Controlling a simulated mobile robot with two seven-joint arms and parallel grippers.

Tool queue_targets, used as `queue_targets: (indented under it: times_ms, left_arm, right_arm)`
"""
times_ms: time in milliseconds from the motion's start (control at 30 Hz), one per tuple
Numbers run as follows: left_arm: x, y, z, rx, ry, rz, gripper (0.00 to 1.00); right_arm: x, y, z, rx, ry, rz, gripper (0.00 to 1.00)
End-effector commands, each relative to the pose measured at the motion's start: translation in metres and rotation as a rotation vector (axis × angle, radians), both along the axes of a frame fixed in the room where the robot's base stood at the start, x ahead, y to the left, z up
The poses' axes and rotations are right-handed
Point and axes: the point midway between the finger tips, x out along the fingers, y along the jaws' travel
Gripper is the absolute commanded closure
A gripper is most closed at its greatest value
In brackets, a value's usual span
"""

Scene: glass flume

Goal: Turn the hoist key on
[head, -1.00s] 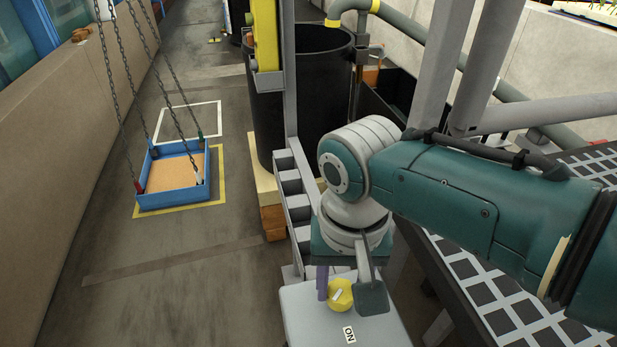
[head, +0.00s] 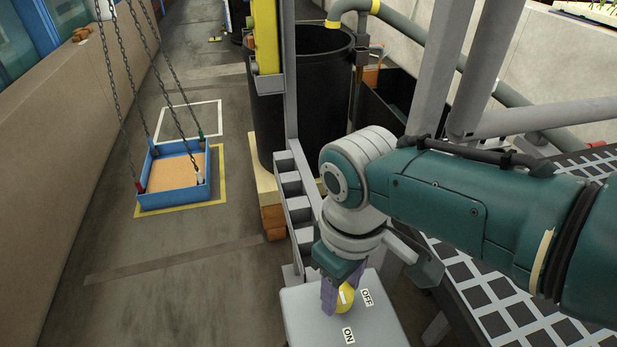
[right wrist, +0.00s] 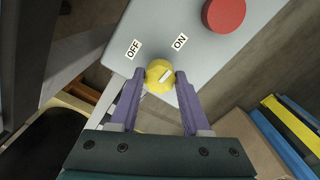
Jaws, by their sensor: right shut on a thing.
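The hoist key is a yellow knob (right wrist: 154,70) with a white pointer mark on a grey control box (right wrist: 215,62). In the right wrist view an OFF label (right wrist: 133,48) and an ON label (right wrist: 180,41) lie beyond it. The white mark slants up to the right, leaning to the ON side. My right gripper (right wrist: 159,77) is shut on the knob, one purple finger on each side. In the head view the fingers partly hide the knob (head: 347,298); the OFF label (head: 367,297) and ON label (head: 348,335) show beside it. My left gripper is out of view.
A red button (right wrist: 224,13) sits on the same box. A blue tray (head: 172,201) hangs on chains over a yellow floor outline at left. A black tank (head: 318,75) and a grey post (head: 291,110) stand behind the box. The floor between is open.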

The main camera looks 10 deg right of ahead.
Motion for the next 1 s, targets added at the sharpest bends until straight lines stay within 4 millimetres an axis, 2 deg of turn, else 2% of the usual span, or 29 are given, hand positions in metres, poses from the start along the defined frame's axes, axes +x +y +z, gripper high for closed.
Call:
queue_targets:
  times_ms: [300, 700, 733, 967, 1000]
  left_arm:
    - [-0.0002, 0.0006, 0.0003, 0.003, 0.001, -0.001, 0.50]
    - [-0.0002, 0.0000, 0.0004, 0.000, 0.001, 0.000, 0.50]
    - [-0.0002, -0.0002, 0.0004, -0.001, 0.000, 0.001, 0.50]
    - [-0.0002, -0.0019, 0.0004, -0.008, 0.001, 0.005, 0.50]
    - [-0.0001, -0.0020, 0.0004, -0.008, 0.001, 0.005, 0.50]
  right_arm:
    - [-0.0003, -0.0002, -0.0003, -0.001, 0.001, 0.068, 1.00]
    - [-0.0002, -0.0002, -0.0003, -0.001, 0.001, 0.073, 1.00]
    - [-0.0002, -0.0002, -0.0003, -0.001, 0.001, 0.073, 0.49]
    - [-0.0001, -0.0002, -0.0002, 0.000, 0.000, 0.071, 0.23]
    - [-0.0001, -0.0002, -0.0002, 0.000, 0.000, 0.071, 0.23]
